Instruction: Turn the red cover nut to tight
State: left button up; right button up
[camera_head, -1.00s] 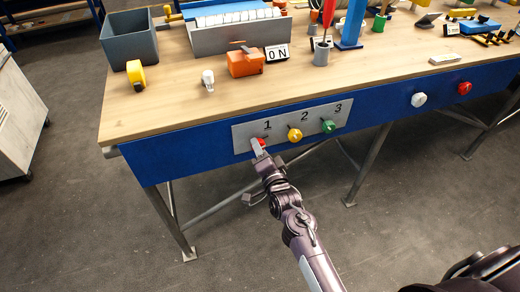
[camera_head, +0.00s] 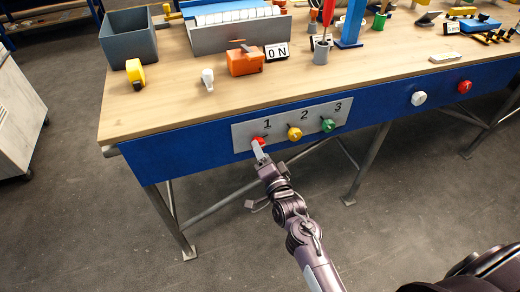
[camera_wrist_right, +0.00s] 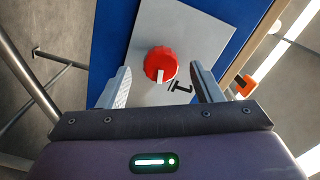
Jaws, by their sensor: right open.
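The red cover nut (camera_head: 258,141) sits on a light grey plate (camera_head: 285,138) below the numeral 1, on the blue front of the bench. In the right wrist view the nut (camera_wrist_right: 159,62) is a round, ribbed red knob with a white mark on its side toward my gripper. My right gripper (camera_head: 258,151) is just in front of the nut. In the right wrist view its fingers (camera_wrist_right: 161,75) are spread, one on each side of the nut, with visible gaps and nothing held. My left gripper is not in view.
A yellow knob (camera_head: 294,134) and a green knob (camera_head: 328,125) sit to the right on the same plate. Farther right are a white knob (camera_head: 418,100) and a red knob (camera_head: 464,87). The wooden bench top (camera_head: 180,110) overhangs above; metal legs stand below.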

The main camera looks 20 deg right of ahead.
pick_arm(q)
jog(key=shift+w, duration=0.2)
pick_arm(e)
jog(key=s, duration=0.5)
jog(key=shift+s, duration=0.2)
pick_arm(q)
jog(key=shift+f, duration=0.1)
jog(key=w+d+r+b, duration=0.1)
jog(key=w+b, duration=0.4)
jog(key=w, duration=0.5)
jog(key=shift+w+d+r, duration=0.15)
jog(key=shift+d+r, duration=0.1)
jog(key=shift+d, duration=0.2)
pick_arm(e)
jog(key=w+n, duration=0.8)
jog(key=n, duration=0.5)
jog(key=shift+r+n, duration=0.25)
jog(key=shift+n, duration=0.05)
